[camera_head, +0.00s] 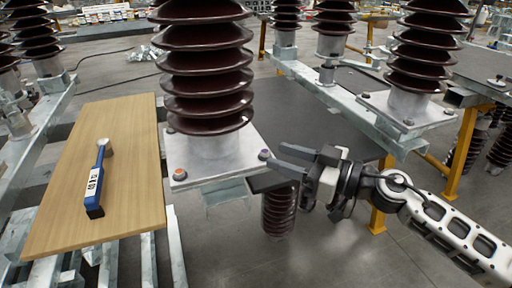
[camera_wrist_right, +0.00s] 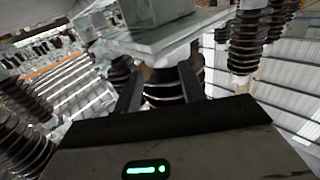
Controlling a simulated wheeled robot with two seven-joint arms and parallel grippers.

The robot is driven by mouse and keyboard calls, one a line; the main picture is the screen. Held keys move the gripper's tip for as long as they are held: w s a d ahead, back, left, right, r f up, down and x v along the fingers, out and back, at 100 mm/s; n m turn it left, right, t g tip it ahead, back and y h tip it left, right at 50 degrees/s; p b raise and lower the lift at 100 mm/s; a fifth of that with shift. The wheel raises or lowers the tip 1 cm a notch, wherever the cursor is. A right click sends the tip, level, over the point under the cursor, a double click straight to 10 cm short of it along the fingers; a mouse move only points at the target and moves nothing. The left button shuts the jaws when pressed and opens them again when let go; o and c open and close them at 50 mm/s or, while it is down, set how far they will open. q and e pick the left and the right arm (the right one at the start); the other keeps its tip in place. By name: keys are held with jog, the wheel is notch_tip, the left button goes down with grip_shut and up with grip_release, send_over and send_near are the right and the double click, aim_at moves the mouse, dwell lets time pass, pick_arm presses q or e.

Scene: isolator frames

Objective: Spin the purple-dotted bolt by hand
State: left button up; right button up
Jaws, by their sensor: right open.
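The purple-dotted bolt (camera_head: 264,154) stands at the right corner of the metal base plate (camera_head: 225,172) under the large brown insulator (camera_head: 205,75). My right gripper (camera_head: 275,157) reaches in from the right, its fingertips close to the bolt. Its two fingers are apart. I cannot tell whether they touch the bolt or stand around it. In the right wrist view the open fingers (camera_wrist_right: 160,88) point toward the plate (camera_wrist_right: 150,38) and ribbed insulator, and I cannot make out the bolt there. My left gripper is not in view.
An orange-dotted bolt (camera_head: 180,174) sits at the plate's front left corner. A blue tool (camera_head: 97,180) lies on a wooden board (camera_head: 130,210) at the left. More insulators on steel rails and a yellow post (camera_head: 463,150) stand to the right.

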aim_at(260, 150)
jog(key=x, duration=0.7)
grip_shut()
